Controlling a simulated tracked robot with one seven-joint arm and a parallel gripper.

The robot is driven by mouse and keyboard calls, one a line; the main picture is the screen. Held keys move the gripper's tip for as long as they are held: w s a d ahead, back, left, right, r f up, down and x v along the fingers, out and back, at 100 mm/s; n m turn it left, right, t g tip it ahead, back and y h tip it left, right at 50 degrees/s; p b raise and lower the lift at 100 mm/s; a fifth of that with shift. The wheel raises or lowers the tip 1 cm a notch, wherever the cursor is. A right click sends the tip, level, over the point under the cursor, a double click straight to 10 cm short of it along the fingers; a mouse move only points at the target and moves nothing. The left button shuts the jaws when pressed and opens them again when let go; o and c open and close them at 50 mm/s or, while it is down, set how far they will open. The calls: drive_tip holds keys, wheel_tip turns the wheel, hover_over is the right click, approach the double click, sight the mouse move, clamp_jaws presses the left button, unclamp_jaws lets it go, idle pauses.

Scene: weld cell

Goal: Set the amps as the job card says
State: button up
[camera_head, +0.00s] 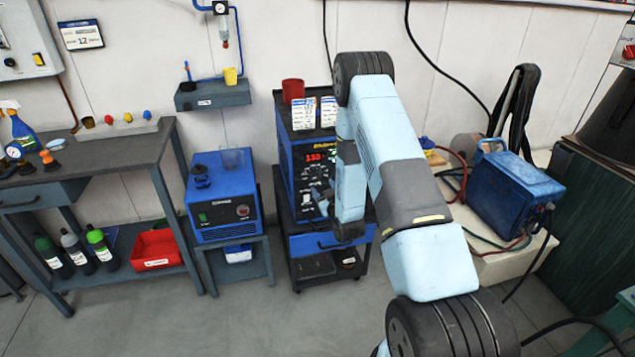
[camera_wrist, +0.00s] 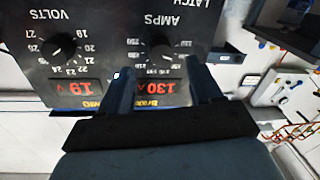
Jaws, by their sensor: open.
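The blue welder (camera_head: 304,155) stands on a cart, and its dark front panel (camera_wrist: 110,25) fills much of the wrist view, upside down. The AMPS knob (camera_wrist: 163,52) has a numbered ring. The red amps display (camera_wrist: 157,87) reads 130. The VOLTS knob (camera_wrist: 63,48) sits at picture left, above a red display (camera_wrist: 80,88) that appears to read about 19. My gripper (camera_wrist: 162,80) is open and empty, its fingers towards the panel, one on each side of the AMPS knob in the picture. Contact cannot be told. White cards (camera_head: 303,114) stand on the welder, too small to read.
A red cup (camera_head: 293,90) stands on the welder behind the cards. A blue cooler unit (camera_head: 223,197) is left of the cart, beside a workbench (camera_head: 75,157). A blue box (camera_head: 513,190) sits on a pale table at the right. Floor in front is clear.

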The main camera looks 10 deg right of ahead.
sight(317, 179)
drive_tip(key=w, duration=0.5)
drive_tip(key=shift+w+a, duration=0.3)
drive_tip(key=shift+c, duration=0.5)
drive_tip(key=c, duration=0.9)
drive_tip(key=shift+a, duration=0.2)
drive_tip(key=shift+c, duration=0.2)
drive_tip(key=shift+d, duration=0.1)
